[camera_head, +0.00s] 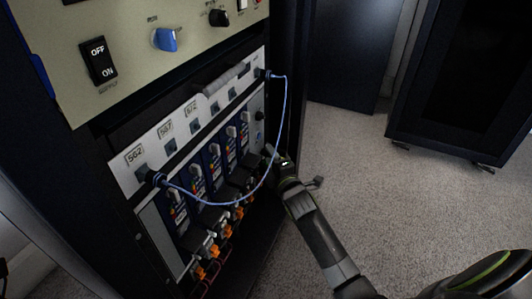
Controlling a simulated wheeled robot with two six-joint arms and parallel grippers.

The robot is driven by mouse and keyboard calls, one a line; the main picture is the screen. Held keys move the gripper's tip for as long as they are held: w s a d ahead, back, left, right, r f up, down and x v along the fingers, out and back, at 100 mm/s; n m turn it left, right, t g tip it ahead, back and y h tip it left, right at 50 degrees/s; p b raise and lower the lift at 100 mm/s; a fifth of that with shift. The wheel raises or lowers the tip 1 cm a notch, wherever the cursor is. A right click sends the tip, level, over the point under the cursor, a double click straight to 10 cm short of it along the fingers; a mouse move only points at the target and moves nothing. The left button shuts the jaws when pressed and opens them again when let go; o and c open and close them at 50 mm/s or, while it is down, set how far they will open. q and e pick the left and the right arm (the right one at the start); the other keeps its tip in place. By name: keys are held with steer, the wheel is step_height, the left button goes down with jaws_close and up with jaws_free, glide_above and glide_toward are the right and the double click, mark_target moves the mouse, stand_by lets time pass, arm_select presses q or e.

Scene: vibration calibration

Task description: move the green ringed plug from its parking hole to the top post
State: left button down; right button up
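A panel (124,172) with a light strip on top holds a row of dark sockets and a column of fittings at its right end. A blue cable (286,105) hangs in a loop between a plug at the strip's left end (151,177) and one at its upper right (266,75). A small black round fitting (259,115) sits below the right one. I cannot make out a green ring on any plug. My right gripper (270,154) is at the panel's lower right, below that fitting; its fingers are too small and dark to read. My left gripper is not in view.
A beige panel (125,30) with an OFF/ON switch (98,60) and a blue knob (164,39) is above. Grey modules with orange parts (212,252) and cables are below. Carpet (360,160) is clear to the right, before a dark cabinet (465,80).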

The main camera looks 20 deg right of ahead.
jaws_close()
steer(key=shift+s+d+p, duration=0.15)
steer(key=shift+p, duration=0.3)
steer(key=shift+s+d, duration=0.1)
stand_by(0.4)
steer(key=shift+s+d+p, duration=1)
steer(key=shift+s+d, duration=0.1)
steer(key=shift+s, duration=0.15)
